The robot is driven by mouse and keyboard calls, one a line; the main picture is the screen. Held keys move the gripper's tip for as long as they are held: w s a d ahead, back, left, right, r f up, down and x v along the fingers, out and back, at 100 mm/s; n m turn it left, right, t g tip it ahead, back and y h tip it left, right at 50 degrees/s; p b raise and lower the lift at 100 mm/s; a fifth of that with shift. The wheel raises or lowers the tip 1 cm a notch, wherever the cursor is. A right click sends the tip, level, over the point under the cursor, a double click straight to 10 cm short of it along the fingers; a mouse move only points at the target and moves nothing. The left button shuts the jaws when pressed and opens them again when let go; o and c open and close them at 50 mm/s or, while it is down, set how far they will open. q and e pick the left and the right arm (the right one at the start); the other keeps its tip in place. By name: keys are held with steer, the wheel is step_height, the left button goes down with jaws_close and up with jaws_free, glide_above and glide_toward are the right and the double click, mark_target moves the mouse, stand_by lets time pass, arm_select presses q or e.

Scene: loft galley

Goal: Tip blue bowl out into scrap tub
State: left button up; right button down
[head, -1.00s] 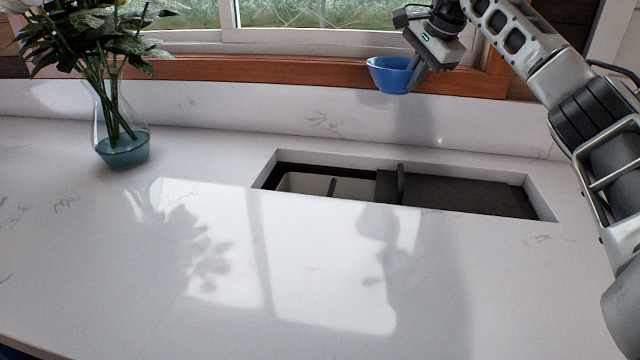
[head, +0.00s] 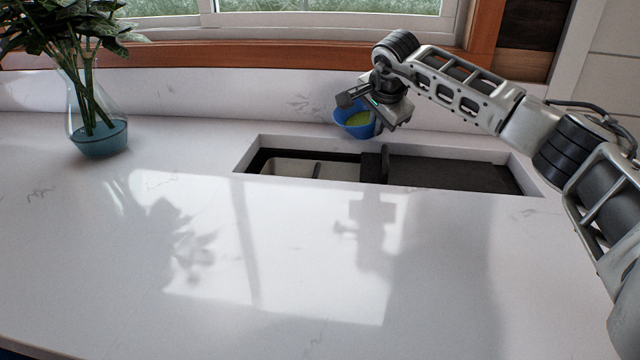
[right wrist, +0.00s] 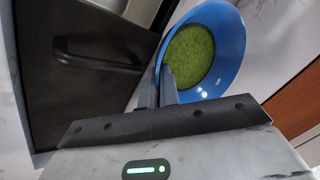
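The blue bowl (head: 342,108) hangs in the air behind the counter recess, in front of the back wall. It is tilted, and its green contents (head: 358,119) show inside. My right gripper (head: 374,107) is shut on its rim. In the right wrist view the bowl (right wrist: 233,38) shows with the green stuff (right wrist: 188,62) in it, and one finger of the right gripper (right wrist: 168,84) lies over its rim. Two pale open compartments (head: 290,167) sit in the left part of the recess; I cannot tell which is the scrap tub. My left gripper is out of view.
The recess (head: 256,143) has a dark panel (head: 450,177) on its right, and a dark upright piece (head: 375,165) stands between. A glass vase (head: 100,138) with leafy stems stands at the left. The front of the white counter (head: 130,260) is clear.

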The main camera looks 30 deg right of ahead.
mark_target(365, 131)
steer(key=shift+s+a+f, duration=0.1)
steer(key=shift+a+f, duration=0.05)
steer(key=shift+a, duration=0.15)
steer(key=shift+a+r+h+b, duration=0.2)
steer(key=shift+a+h+b, duration=0.05)
steer(key=shift+h+b, duration=0.15)
steer(key=shift+a+r+n+h, duration=0.3)
steer(key=shift+a+h, duration=0.1)
steer(key=shift+a, duration=0.15)
steer(key=shift+a+h+b, duration=0.15)
steer(key=shift+h+b, duration=0.15)
steer(key=shift+b, duration=0.3)
steer(key=shift+a+f, duration=0.15)
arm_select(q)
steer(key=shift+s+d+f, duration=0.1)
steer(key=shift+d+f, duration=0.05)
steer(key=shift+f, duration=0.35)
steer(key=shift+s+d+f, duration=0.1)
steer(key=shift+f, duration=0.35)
arm_select(e)
steer(key=shift+a, duration=0.1)
arm_select(q)
steer(key=shift+b, duration=0.3)
arm_select(e)
steer(key=shift+h, duration=0.3)
